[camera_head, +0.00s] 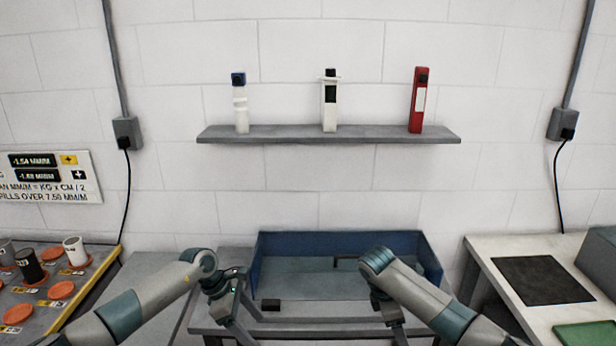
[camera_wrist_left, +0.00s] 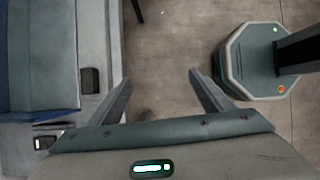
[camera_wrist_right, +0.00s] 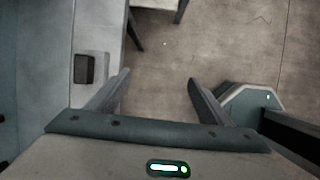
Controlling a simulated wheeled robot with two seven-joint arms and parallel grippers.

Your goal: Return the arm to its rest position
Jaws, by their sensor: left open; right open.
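My left arm comes in from the left in the head view, and its gripper (camera_head: 238,312) points down at the front left of the blue bin. In the left wrist view the left gripper (camera_wrist_left: 160,82) has its fingers spread, with only floor between them. My right arm comes in from the right, and its gripper (camera_head: 385,310) hangs down by the front right of the bin, partly hidden by its own arm. In the right wrist view the right gripper (camera_wrist_right: 160,82) is also spread and empty. Neither gripper touches anything that I can see.
The blue bin (camera_head: 340,240) stands on a grey table between the arms. A small black block (camera_head: 270,305) lies at its front edge. Left is a board with cups (camera_head: 73,250); right is a white bench (camera_head: 510,246). A wall shelf (camera_head: 330,134) holds three bottle-like items.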

